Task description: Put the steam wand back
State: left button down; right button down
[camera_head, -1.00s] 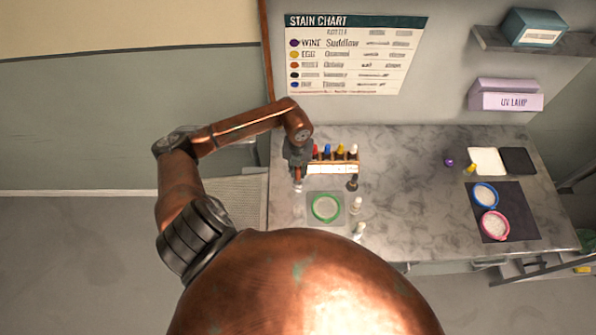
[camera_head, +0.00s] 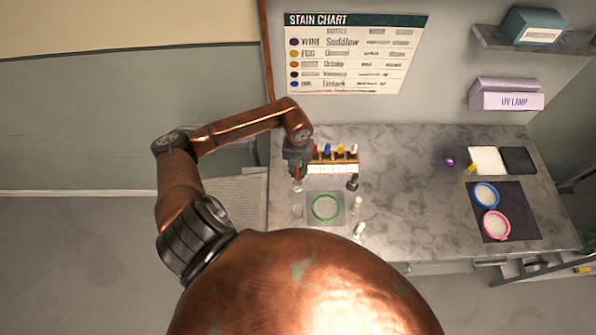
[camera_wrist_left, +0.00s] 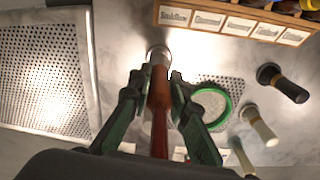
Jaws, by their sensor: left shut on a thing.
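My left gripper (camera_head: 297,166) is over the left end of the marble counter. In the left wrist view its two green-black fingers (camera_wrist_left: 158,92) are shut on the steam wand (camera_wrist_left: 160,88), a slim piece with a reddish-brown grip. The wand's far end meets a round, pale metal piece (camera_wrist_left: 158,53) on the counter; I cannot tell whether it is seated in it or only in front of it. In the head view only a little of the wand (camera_head: 297,177) shows below the gripper. My right gripper is not in view.
A wooden rack (camera_head: 332,168) of colour-capped bottles stands just right of the gripper. A green ring (camera_head: 325,207) lies on a perforated plate, with a dark-topped piece (camera_head: 352,182) and pale bottles (camera_head: 357,204) beside it. Blue and pink hoops (camera_head: 495,224) lie far right. The middle counter is clear.

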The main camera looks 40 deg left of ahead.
pick_arm(q)
jog(key=shift+f+b, duration=0.4)
jog(key=shift+f, duration=0.1)
dwell(0.3)
jog(key=shift+f+b, duration=0.5)
jog(key=shift+f, duration=0.05)
dwell(0.5)
jog(key=c, duration=1.7)
grip_release()
jog(key=o, duration=0.3)
jog(key=shift+r, duration=0.15)
